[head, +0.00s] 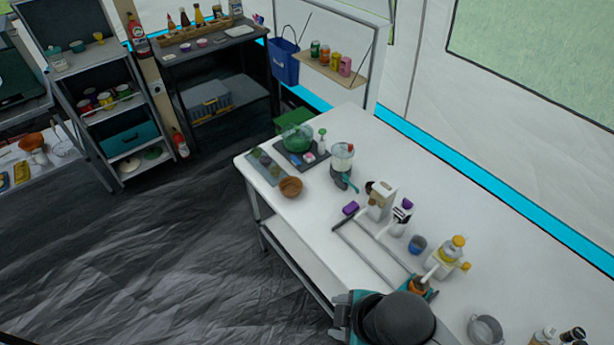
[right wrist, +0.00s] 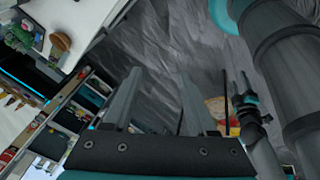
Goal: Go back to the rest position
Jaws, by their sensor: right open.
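My right gripper (right wrist: 155,90) shows in the right wrist view. Its two grey fingers are apart, with nothing between them, over the dark crumpled floor. In the head view only a dark, rounded part of my arm shows at the bottom, by the table's front edge; the fingers are not visible there. What looks like my left gripper (right wrist: 250,105) is small at the right of the right wrist view, beside a thick grey part of my body. Its jaw state is unclear. It does not show in the head view.
A shelf rack (head: 115,110) stands at left. The floor (head: 130,250) before the table is clear.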

